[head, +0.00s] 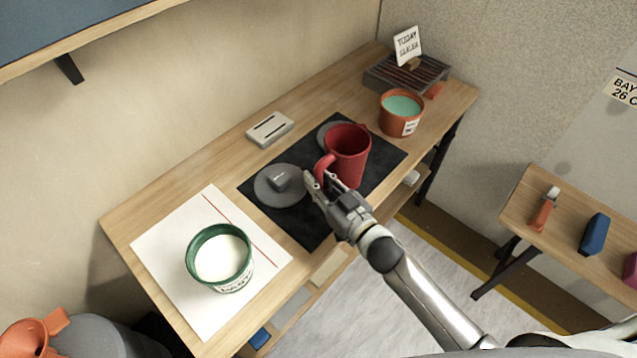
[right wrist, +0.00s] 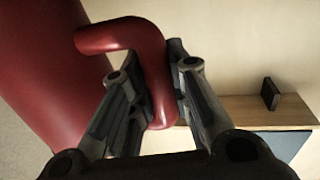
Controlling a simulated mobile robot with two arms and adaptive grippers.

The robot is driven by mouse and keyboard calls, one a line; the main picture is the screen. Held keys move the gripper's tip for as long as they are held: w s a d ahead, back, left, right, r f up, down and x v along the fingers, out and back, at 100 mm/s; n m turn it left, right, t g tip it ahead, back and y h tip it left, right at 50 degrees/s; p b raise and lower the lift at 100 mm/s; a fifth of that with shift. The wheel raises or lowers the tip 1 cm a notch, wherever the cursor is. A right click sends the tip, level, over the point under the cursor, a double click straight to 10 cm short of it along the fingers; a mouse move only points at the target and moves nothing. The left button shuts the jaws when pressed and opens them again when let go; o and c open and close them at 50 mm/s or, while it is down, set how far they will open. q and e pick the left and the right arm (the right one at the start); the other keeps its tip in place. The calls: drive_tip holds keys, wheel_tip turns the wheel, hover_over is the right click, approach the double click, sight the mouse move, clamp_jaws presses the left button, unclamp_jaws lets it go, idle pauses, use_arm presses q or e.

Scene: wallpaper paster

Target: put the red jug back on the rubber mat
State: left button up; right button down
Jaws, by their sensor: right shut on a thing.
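The red jug (head: 350,148) is upright over the right part of the black rubber mat (head: 312,228) in the head view. I cannot tell whether its base touches the mat or hangs just above it. My right gripper (head: 320,184) is shut on the jug's handle, at the jug's near left side. In the right wrist view the red handle (right wrist: 150,65) lies between the two fingers, with the jug's body (right wrist: 40,75) at the left. The gripper hides part of the mat. My left gripper is not in view.
A grey lid-like disc (head: 270,192) with a raised block lies on the mat, and another grey disc (head: 326,132) shows behind the jug. An orange pot (head: 400,125) stands right of the mat. A green tub (head: 205,270) stands on white paper (head: 165,255) at the left.

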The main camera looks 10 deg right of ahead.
drive_tip(key=shift+f, duration=0.55)
drive_tip(key=shift+f, duration=0.2)
drive_tip(key=c, duration=1.4)
unclamp_jaws()
drive_tip(key=shift+o, duration=0.2)
drive_tip(key=shift+s+d+r, duration=0.1)
drive_tip(key=shift+r, duration=0.1)
drive_tip(key=b+v, duration=0.1)
drive_tip(key=v, duration=1)
drive_tip(key=shift+s, duration=0.35)
drive_tip(key=shift+d, duration=0.25)
